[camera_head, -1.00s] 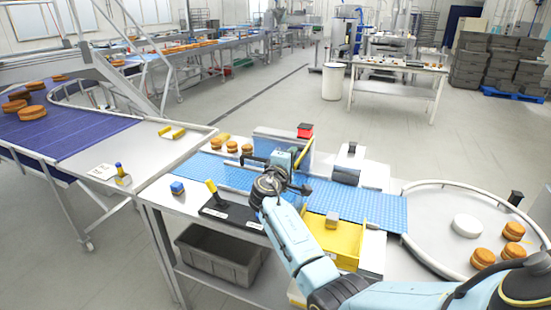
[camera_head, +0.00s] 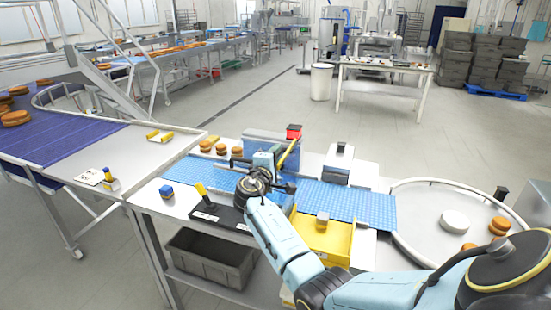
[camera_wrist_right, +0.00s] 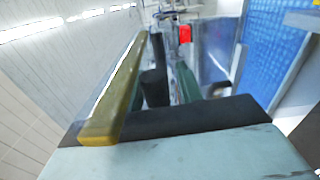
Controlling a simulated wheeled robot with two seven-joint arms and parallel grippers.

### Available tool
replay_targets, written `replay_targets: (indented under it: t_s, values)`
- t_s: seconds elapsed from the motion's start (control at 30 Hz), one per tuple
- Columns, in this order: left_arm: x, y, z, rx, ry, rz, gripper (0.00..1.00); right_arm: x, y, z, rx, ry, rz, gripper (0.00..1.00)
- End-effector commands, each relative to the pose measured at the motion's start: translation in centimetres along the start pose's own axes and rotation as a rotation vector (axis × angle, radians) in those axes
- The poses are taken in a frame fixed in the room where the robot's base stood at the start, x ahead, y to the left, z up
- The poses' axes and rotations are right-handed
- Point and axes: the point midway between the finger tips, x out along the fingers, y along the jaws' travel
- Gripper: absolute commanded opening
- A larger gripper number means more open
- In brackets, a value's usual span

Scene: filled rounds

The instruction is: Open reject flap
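A yellow bar (camera_head: 289,154), which I take to be the reject flap, stands beside a red block (camera_head: 294,131) at the back edge of the blue belt (camera_head: 345,200). My right gripper (camera_head: 266,158) is over the belt, right beside the bar. In the right wrist view the bar (camera_wrist_right: 118,90) runs along the left, its near end overlapping the gripper's dark front edge. A green finger-like part (camera_wrist_right: 186,84) shows to its right. I cannot tell whether the bar is touched or gripped, or how far the fingers are apart. My left gripper is not in view.
A yellow bin (camera_head: 325,240) with a grey block stands at the belt's front side. A black panel with a yellow handle (camera_head: 202,190) and a blue block (camera_head: 167,191) are to the left. Several round cakes (camera_head: 221,149) sit behind the belt. A round table (camera_head: 415,225) is at right.

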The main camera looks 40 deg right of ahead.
Motion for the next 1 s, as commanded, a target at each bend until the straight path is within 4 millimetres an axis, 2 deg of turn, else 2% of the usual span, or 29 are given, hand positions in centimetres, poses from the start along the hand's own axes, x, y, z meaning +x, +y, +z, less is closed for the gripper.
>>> replay_targets:
  t_s: [0.23, 0.37, 0.8, 1.0]
  values:
    - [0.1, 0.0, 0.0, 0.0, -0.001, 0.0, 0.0, -0.4, -0.1, -0.1, -0.001, 0.002, -0.001, 0.36]
    - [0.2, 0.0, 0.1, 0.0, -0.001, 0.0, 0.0, -1.7, -0.2, -0.1, 0.001, 0.004, -0.001, 0.36]
    - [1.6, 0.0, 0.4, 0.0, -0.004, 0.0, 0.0, -10.8, -0.3, 0.0, 0.002, 0.002, -0.003, 0.36]
    - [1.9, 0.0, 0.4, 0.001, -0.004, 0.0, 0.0, -13.0, -0.1, 0.0, 0.001, 0.001, -0.001, 0.36]
